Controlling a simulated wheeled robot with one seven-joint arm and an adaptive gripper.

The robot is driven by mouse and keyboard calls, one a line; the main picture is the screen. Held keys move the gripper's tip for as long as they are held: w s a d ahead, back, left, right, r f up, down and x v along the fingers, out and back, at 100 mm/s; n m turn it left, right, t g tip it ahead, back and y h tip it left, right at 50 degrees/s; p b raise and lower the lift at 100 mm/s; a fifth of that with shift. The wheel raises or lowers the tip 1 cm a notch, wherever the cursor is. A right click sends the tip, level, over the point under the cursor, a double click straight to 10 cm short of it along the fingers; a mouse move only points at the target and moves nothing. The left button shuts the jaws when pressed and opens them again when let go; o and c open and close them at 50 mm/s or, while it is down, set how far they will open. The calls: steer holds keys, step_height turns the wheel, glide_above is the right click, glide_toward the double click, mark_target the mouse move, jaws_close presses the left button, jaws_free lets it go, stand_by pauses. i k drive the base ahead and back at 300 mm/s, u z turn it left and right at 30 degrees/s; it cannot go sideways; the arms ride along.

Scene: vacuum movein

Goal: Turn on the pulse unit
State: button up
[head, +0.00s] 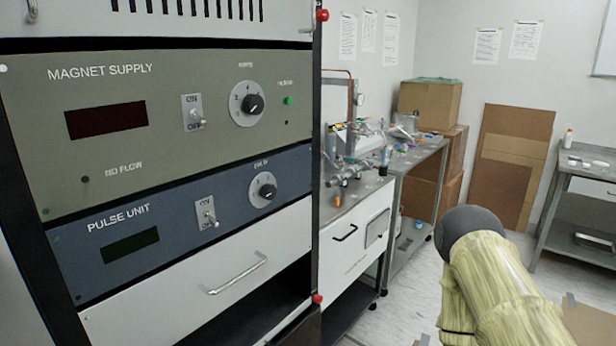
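The pulse unit (150,216) is a dark blue panel in the rack at the left of the head view, below the grey-green magnet supply (155,165). Its toggle switch (209,215) stands between ON above and OFF below; the small lever appears to point down, toward OFF. Its display (131,246) is dark. A round dial (263,190) sits right of the switch. My arm, with a pale yellow cover and a dark rounded end, shows at the lower right, well apart from the panel. My gripper's fingers are not visible.
The magnet supply has its own similar toggle (194,113) and dial (248,104). A white drawer (200,285) with a protruding handle (238,274) lies below the pulse unit. A cluttered bench (352,198) stands right of the rack. Open space lies between the rack and my arm.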

mark_target(216, 225)
steer(key=u, duration=0.4)
steer(key=k, duration=0.6)
steer(key=u, duration=1.05)
steer(key=k, duration=0.75)
steer(key=z, duration=0.1)
steer(key=i, duration=0.7)
steer(key=z, duration=0.55)
